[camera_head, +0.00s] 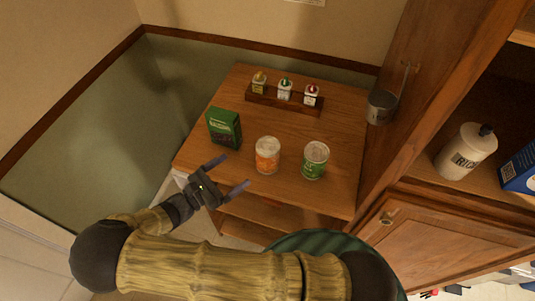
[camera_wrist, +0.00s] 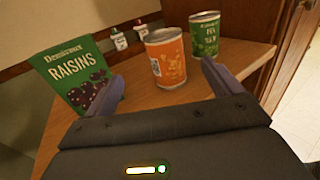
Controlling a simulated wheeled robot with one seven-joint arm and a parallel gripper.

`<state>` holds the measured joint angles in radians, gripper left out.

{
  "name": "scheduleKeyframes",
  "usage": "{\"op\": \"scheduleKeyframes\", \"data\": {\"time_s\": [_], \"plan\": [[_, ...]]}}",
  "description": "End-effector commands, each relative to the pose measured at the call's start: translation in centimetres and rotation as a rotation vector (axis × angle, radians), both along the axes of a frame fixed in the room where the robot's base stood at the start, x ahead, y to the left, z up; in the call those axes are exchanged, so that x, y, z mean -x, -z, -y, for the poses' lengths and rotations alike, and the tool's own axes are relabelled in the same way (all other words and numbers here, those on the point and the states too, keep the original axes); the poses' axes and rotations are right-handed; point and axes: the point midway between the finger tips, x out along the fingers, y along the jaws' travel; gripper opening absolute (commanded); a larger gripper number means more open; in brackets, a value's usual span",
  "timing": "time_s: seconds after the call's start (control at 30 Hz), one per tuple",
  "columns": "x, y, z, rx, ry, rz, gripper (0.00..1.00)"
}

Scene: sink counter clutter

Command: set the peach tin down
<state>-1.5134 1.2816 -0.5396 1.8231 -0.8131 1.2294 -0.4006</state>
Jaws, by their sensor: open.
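The peach tin, an orange-labelled can (camera_head: 267,156), stands upright on the wooden table top (camera_head: 232,94). It also shows in the wrist view (camera_wrist: 166,58), beyond and between my fingers. My gripper (camera_head: 227,174) is open and empty at the table's front left edge, apart from the tin. In the wrist view its fingers (camera_wrist: 160,88) are spread wide, with nothing between their tips.
A green raisins box (camera_head: 224,128) stands left of the tin, close to my left finger. A green can (camera_head: 314,160) stands to its right. A rack (camera_head: 281,99) with small bottles is at the back. A metal cup (camera_head: 380,107) hangs at the right.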

Motion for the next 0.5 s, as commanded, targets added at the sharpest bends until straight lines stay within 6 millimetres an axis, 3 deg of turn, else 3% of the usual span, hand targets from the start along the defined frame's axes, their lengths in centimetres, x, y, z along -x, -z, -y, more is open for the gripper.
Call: {"op": "scheduleKeyframes", "data": {"time_s": [0.5], "plan": [[-5.7,-0.3,7.4,0.003,0.009,0.000,0.91]]}}
